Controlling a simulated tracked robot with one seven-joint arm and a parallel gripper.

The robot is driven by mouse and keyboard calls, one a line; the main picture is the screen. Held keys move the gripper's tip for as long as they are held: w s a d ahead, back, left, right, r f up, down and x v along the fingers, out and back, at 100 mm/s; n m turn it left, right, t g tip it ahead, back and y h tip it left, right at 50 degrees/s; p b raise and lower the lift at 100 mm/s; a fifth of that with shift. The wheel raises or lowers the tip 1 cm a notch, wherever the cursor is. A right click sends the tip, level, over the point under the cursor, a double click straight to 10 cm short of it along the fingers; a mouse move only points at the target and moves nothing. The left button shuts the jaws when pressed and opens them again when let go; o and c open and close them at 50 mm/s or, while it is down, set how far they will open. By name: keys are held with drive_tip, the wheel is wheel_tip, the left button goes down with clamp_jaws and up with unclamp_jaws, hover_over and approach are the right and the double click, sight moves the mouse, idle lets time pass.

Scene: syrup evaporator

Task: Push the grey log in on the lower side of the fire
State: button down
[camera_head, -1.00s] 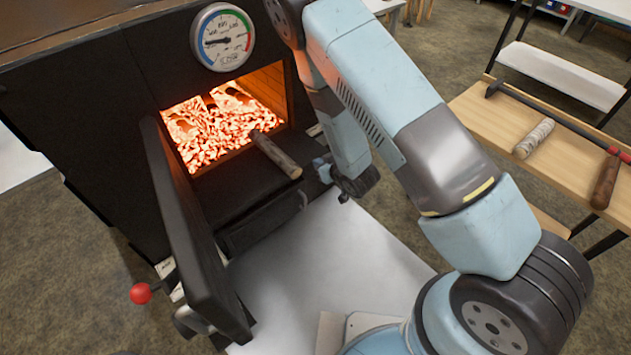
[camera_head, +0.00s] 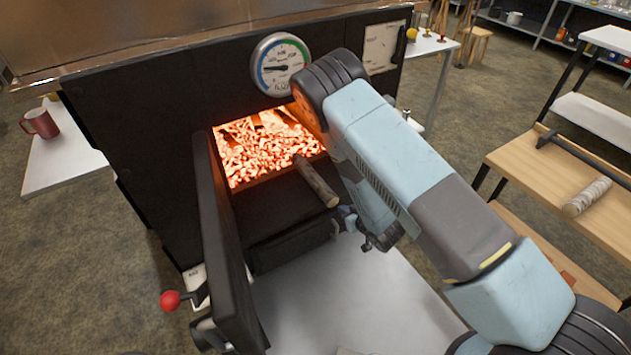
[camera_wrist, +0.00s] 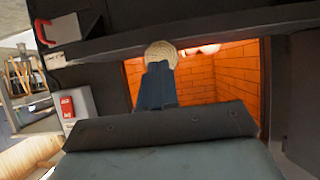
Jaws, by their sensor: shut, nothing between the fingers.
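The grey-brown log (camera_head: 317,181) lies through the mouth of the open firebox, its inner end at the coals and its outer end sticking out over the front sill. In the wrist view its round, pale cut end (camera_wrist: 162,52) faces me. My gripper (camera_wrist: 160,68) is shut and empty, with its blue fingertips right at the lower part of that end. I cannot tell whether they press on it. In the head view my gripper is mostly hidden by my arm. The fire's glowing coals (camera_head: 262,147) fill the firebox floor.
A round gauge (camera_head: 280,65) sits above the opening. A pale log (camera_head: 587,196) lies on the wooden bench at right. A red mug (camera_head: 40,123) stands far left.

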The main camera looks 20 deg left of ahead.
sight(328, 191)
drive_tip(key=shift+f+x, duration=0.15)
drive_tip(key=shift+x, duration=0.85)
drive_tip(key=shift+f+x, duration=0.15)
drive_tip(key=shift+x, duration=0.85)
drive_tip(key=shift+w+a, duration=1.75)
drive_tip(key=shift+a, duration=0.3)
drive_tip(key=shift+w+a, duration=1.75)
drive_tip(key=shift+a, duration=0.3)
drive_tip(key=shift+w+a, duration=1.8)
drive_tip(key=shift+a, duration=0.25)
drive_tip(key=shift+s+d+f+v, duration=0.15)
drive_tip(key=shift+f+v, duration=0.2)
drive_tip(key=shift+v, duration=1.75)
drive_tip(key=shift+s+d+f+v, duration=0.15)
drive_tip(key=shift+f+v, duration=0.15)
drive_tip(key=shift+v, duration=1.75)
drive_tip(key=shift+s+d+f+v, duration=0.15)
drive_tip(key=shift+f+v, duration=0.2)
drive_tip(key=shift+v, duration=1.75)
drive_tip(key=shift+a, duration=0.1)
